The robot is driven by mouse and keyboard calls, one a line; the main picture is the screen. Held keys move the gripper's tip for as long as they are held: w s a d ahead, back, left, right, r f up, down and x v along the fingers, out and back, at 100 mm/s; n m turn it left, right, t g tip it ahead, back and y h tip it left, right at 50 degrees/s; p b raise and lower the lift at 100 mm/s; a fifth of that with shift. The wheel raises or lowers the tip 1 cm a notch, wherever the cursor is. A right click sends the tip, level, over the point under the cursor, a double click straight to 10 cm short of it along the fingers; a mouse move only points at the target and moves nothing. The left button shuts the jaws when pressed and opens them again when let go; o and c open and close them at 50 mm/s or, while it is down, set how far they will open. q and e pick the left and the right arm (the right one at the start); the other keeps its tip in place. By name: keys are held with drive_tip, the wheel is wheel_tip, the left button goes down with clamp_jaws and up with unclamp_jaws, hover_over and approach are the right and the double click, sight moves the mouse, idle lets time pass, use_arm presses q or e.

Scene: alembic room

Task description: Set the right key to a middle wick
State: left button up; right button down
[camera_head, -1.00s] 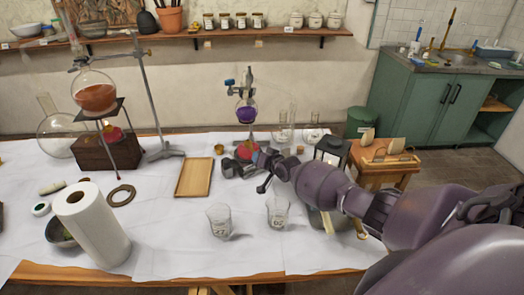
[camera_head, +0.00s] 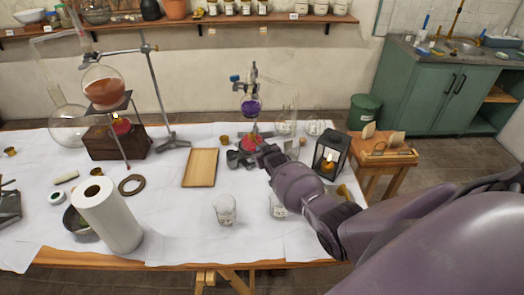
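The right burner (camera_head: 250,146), a small red lamp, stands on the white-covered table under a flask of purple liquid (camera_head: 250,105). Its key is too small to make out. My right gripper (camera_head: 240,157) is low at the burner's front, overlapping its lower part in the picture. I cannot tell whether its fingers are open or shut, or touch the key. A left burner (camera_head: 121,125), also red, sits on a dark wooden box (camera_head: 110,146) under a flask of orange liquid (camera_head: 103,87). My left gripper is not in view.
A wooden tray (camera_head: 200,168) lies left of my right gripper. Two glass beakers stand in front, one clear of my arm (camera_head: 225,210), one partly behind it. A black lantern (camera_head: 330,155) stands right. A paper roll (camera_head: 107,215) stands front left.

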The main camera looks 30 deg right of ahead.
drive_tip(key=shift+w+r, duration=0.1)
drive_tip(key=shift+r, duration=0.05)
idle(0.4)
drive_tip(key=c, duration=1.2)
unclamp_jaws()
drive_tip(key=shift+o, duration=0.2)
wheel_tip(320, 180, up, 20)
